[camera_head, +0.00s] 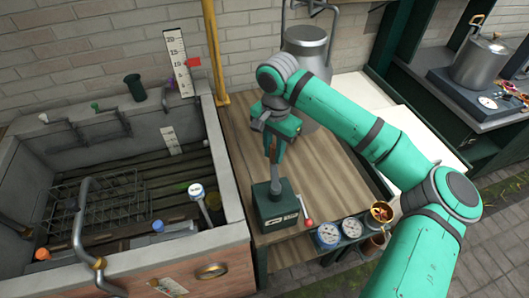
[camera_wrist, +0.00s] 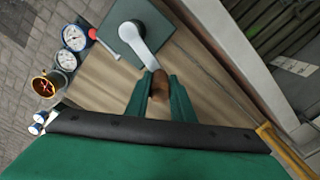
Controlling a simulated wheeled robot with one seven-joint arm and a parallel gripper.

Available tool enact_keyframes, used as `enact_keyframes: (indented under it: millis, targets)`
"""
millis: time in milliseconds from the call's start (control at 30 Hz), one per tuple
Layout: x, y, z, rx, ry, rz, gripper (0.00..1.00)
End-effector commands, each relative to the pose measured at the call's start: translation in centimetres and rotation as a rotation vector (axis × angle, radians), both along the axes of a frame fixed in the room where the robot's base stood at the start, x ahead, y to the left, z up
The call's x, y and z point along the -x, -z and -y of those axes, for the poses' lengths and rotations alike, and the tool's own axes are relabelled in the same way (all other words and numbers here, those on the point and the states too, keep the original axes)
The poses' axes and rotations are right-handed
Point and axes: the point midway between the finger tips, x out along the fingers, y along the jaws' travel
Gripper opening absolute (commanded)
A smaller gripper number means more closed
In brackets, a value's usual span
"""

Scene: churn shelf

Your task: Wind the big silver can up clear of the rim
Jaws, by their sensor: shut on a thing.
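A big silver can (camera_head: 306,42) is upright at the back of the wooden bench, with a grey bar and hook at its top. My arm hides its lower part, so I cannot tell what it rests on or how it sits against any rim. A green crank box (camera_head: 277,206) stands on the bench's front part; it also shows in the wrist view (camera_wrist: 128,38). Its grey crank arm (camera_wrist: 137,43) ends in a brown knob (camera_wrist: 160,84). My gripper (camera_head: 275,150) is above the box, its fingers (camera_wrist: 160,90) shut around the knob.
A stone trough (camera_head: 222,180) with slats, a wire rack (camera_head: 115,205) and several taps lies left. A red-knobbed lever (camera_head: 308,223) is on the crank box. Dials (camera_head: 328,235) line the bench front. Another silver pot (camera_head: 482,62) stands at the right on a dark unit.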

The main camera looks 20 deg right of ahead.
Motion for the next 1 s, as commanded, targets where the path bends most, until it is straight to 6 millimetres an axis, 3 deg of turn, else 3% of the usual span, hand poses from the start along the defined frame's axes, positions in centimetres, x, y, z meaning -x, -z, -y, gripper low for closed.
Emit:
enact_keyframes:
  millis: [300, 533, 800, 1000]
  targets:
    - [2.4, 0.2, 4.2, 0.003, -0.003, -0.014, 0.00]
    - [3.1, 0.1, 5.2, 0.005, 0.002, -0.012, 0.00]
    - [6.2, 0.2, 6.8, 0.005, 0.003, -0.012, 0.00]
    - [6.5, 0.1, 7.1, 0.009, 0.005, -0.012, 0.00]
